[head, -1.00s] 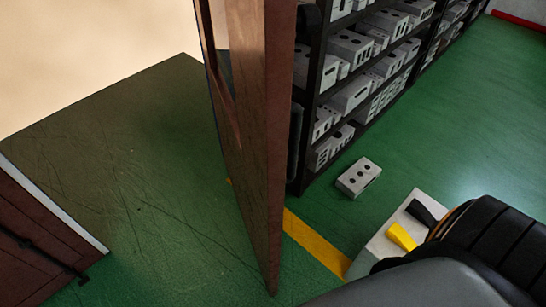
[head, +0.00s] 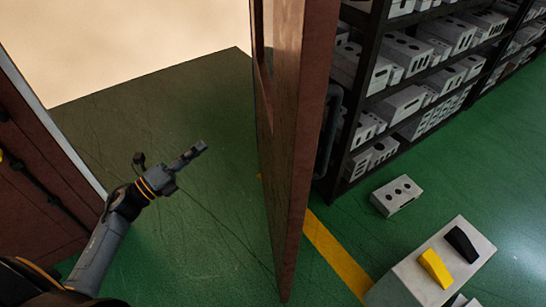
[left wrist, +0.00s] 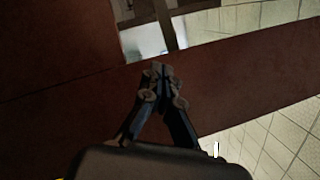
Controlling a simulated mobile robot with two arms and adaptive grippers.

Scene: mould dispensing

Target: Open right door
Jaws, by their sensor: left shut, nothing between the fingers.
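The right door (head: 290,160) is a tall red-brown leaf in the middle of the head view. It stands open, with its narrow edge facing me and a dark bar handle (head: 328,130) on its right side. My left gripper (head: 201,147) is in the doorway to the left of this leaf, shut and empty, apart from it in the picture. In the left wrist view the closed fingers (left wrist: 161,70) show in front of a dark red-brown panel (left wrist: 250,85); I cannot tell whether they touch it. My right gripper is out of view.
A second red-brown door (head: 35,165) stands at the left. The floor (head: 170,110) between the doors is clear. To the right are a shelf rack (head: 372,75) with grey blocks, a loose block (head: 396,195) on the floor, and a pale box (head: 405,285) bearing yellow and black pieces.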

